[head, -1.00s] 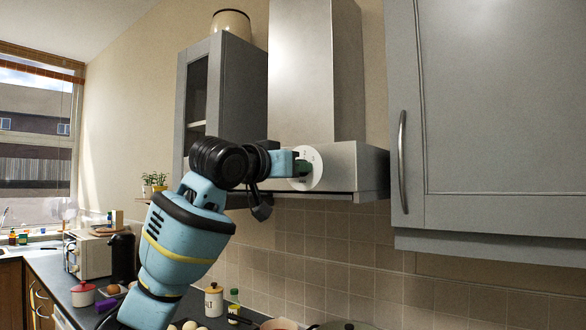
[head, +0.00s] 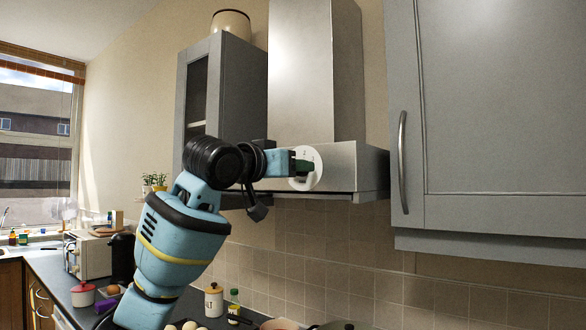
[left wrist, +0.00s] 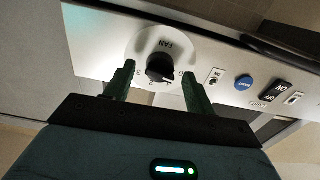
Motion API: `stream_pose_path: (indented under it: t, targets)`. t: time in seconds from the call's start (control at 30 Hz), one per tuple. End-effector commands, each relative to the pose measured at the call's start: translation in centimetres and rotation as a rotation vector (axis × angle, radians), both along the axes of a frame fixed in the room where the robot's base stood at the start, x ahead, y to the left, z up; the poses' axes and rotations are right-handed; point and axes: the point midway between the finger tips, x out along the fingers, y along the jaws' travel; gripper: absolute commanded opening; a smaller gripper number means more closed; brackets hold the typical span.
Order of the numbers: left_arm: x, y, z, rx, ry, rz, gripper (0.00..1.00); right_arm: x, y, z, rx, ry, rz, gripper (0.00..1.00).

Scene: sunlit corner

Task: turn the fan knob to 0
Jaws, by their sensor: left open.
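The fan knob (left wrist: 160,68) is a black knob at the centre of a white round dial marked FAN, on the range hood's front panel. In the left wrist view a 0 shows at the dial's right and a 3 at its left; the knob's exact setting is hard to read. My left gripper (left wrist: 159,73) is open, its two green fingers on either side of the knob, with gaps visible. In the head view the left gripper (head: 303,166) is in front of the white dial (head: 314,175) and hides the knob. My right gripper is not in view.
The range hood (head: 345,165) has more switches beside the dial, including a blue button (left wrist: 244,83) and a small toggle switch (left wrist: 214,79). Grey cabinets (head: 500,120) flank the hood. Below is a counter with a jar (head: 214,300), eggs and pans.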

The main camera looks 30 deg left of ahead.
Motion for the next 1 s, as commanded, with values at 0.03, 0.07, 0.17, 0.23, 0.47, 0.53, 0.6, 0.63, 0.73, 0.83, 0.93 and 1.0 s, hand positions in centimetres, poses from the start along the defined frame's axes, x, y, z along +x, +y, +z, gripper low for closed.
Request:
stream_pose_path:
  t: [0.03, 0.07, 0.17, 0.23, 0.47, 0.53, 0.6, 0.63, 0.73, 0.83, 0.93, 1.0]
  targets:
    - [-0.7, 0.1, 0.0, 0.001, -0.002, 0.001, 0.55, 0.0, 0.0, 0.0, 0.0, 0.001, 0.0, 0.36]
    - [-1.1, 0.1, 0.0, 0.001, -0.002, 0.001, 0.55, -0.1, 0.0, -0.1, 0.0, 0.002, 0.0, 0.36]
    - [-2.8, 0.3, 0.0, 0.001, -0.002, 0.002, 0.55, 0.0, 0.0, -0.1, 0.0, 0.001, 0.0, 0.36]
    - [-3.9, 0.3, 0.0, 0.002, -0.002, 0.001, 0.55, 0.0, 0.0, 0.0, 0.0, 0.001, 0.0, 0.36]
    - [-6.4, 0.5, 0.0, 0.001, 0.0, 0.0, 0.55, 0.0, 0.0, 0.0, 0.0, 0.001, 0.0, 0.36]
    - [-6.6, 0.5, 0.0, 0.0, 0.0, 0.0, 0.55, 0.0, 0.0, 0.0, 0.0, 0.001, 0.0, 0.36]
    - [-6.8, 0.5, 0.0, 0.0, 0.0, 0.0, 0.55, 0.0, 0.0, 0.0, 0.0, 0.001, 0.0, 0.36]
    - [-6.8, 0.5, 0.0, 0.0, 0.0, 0.0, 0.55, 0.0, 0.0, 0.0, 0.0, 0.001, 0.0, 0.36]
    - [-6.8, 0.5, 0.0, 0.0, 0.0, 0.0, 0.55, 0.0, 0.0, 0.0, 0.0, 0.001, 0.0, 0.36]
    - [-6.8, 0.5, 0.0, 0.0, 0.0, 0.0, 0.55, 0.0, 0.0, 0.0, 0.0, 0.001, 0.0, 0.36]
    - [-6.8, 0.5, 0.0, 0.0, 0.0, 0.0, 0.55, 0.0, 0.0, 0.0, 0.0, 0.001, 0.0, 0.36]
    - [-6.8, 0.5, 0.0, 0.0, 0.0, 0.0, 0.55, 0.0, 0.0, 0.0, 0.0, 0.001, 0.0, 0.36]
